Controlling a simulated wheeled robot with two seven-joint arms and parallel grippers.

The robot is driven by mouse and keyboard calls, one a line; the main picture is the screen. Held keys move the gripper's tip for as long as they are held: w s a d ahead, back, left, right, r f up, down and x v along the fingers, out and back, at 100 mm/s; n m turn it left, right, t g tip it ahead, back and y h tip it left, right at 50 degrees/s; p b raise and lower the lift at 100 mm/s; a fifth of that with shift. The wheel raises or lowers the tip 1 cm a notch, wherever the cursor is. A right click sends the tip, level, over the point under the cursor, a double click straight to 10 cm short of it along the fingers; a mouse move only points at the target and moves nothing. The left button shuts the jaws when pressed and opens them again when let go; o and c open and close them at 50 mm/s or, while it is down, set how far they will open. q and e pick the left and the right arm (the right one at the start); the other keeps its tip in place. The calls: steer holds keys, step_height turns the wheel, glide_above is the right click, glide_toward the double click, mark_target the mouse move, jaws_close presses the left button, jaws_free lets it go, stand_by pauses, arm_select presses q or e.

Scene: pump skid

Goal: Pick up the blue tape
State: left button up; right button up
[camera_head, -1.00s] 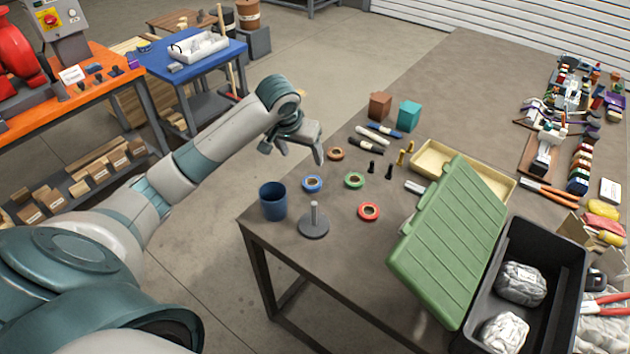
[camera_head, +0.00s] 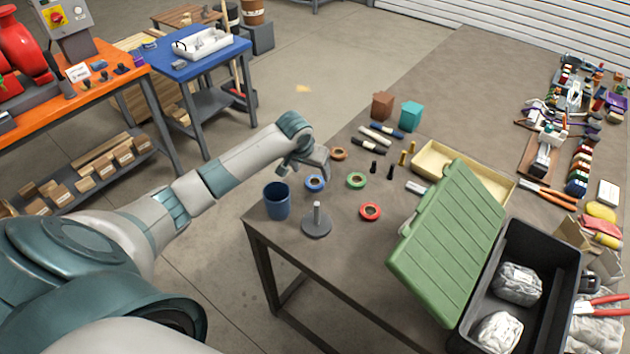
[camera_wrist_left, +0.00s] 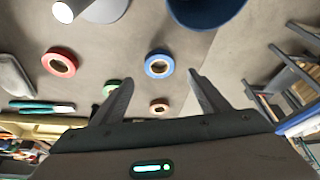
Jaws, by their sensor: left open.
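The blue tape (camera_head: 315,183) is a small ring lying flat on the brown table, near its left edge. In the left wrist view the blue tape (camera_wrist_left: 159,64) lies beyond and between the two fingertips. My left gripper (camera_head: 305,172) is above the table edge, just behind and over the tape in the head view. It is open and empty, and its fingers (camera_wrist_left: 160,88) are apart in the wrist view. The fingers do not touch the tape. My right gripper is not in view.
A blue cup (camera_head: 277,201) and a grey post on a round base (camera_head: 316,224) stand close by. Green tape (camera_head: 356,181), red tape (camera_head: 370,212) and brown tape (camera_head: 339,154) lie around the blue one. A green lid (camera_head: 450,240) tilts up at the right.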

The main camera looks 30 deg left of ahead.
mark_target(314, 177)
arm_select(q)
steer(key=shift+x, duration=0.8)
steer(key=shift+f, duration=0.1)
steer(key=shift+w+f+p, duration=0.3)
steer(key=shift+f+p, duration=0.25)
steer(key=shift+p, duration=0.2)
steer(key=shift+p+x, duration=0.4)
steer(key=shift+x, duration=1.5)
steer(key=c, duration=1)
